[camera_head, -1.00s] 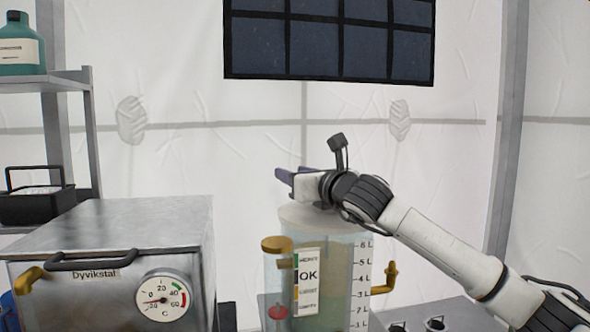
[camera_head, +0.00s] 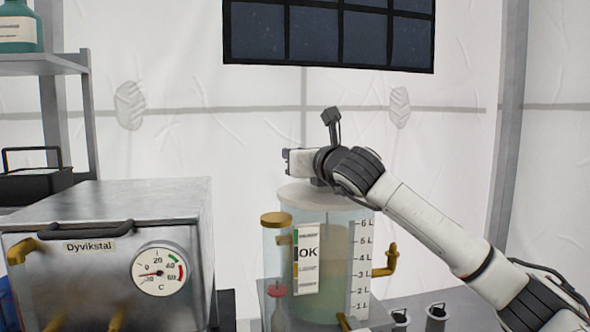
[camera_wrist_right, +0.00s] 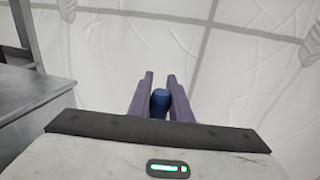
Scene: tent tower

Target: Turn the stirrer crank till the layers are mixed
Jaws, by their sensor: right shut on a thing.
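The clear stirrer tank (camera_head: 360,225) with a white lid (camera_head: 300,192) and a litre scale stands upright at the bottom middle of the head view. Its contents look pale tan above and grey-green below, with a soft boundary. My right gripper (camera_head: 288,160) is just above the lid; it also shows in the right wrist view (camera_wrist_right: 160,82). Its purple fingers are shut on a blue crank knob (camera_wrist_right: 160,101). The gripper and wrist hide the rest of the crank in the head view. My left gripper is not in view.
A metal box with a dial (camera_head: 110,215) stands left of the tank. A thin side cylinder with a brass cap (camera_head: 276,219) and an OK label (camera_head: 307,253) are on the tank's front. A brass pipe (camera_head: 388,262) sticks out right. A shelf (camera_head: 40,63) is far left.

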